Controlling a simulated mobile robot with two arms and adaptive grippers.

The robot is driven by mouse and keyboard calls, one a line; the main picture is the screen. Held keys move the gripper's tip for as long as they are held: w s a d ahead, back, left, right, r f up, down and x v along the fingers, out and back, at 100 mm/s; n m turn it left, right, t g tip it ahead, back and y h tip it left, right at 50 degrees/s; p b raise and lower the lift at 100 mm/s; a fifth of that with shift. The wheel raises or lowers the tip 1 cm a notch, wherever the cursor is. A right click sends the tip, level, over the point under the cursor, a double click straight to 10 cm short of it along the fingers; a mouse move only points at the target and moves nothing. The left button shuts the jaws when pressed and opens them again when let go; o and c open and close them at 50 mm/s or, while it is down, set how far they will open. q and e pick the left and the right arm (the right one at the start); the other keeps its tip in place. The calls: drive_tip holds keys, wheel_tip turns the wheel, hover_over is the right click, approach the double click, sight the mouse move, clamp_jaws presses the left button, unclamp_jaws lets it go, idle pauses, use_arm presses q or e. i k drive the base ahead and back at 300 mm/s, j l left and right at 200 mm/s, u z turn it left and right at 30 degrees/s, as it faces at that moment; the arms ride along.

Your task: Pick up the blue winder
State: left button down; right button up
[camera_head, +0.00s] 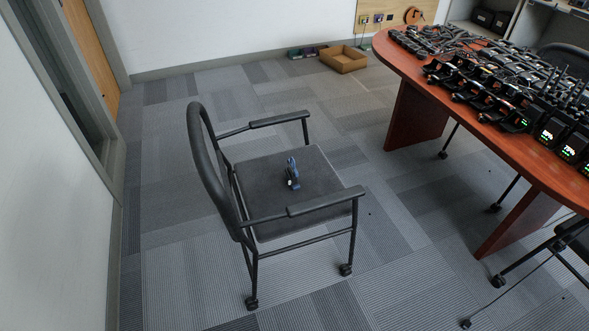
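A small blue thing with dark parts (292,173), which looks like the blue winder, stands on the seat of a black armchair (262,190). It is near the middle of the seat, between the two armrests, and is too small to make out in detail. The chair stands on the carpet at the middle of the head view, with its backrest to the left. Neither of my grippers shows in this view.
A reddish wooden table (465,125) covered with many black radios stands at the right. A cardboard box (344,58) lies on the floor by the back wall. Another chair (570,240) shows partly at the right edge. Carpet (180,250) around the armchair is clear.

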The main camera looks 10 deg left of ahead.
sight(293, 173)
drive_tip(key=i+l+u, duration=0.15)
drive_tip(key=u, duration=0.25)
drive_tip(key=i+l+u, duration=0.15)
drive_tip(key=l+u, duration=0.25)
drive_tip(key=i+l+u, duration=0.1)
drive_tip(key=u, duration=0.3)
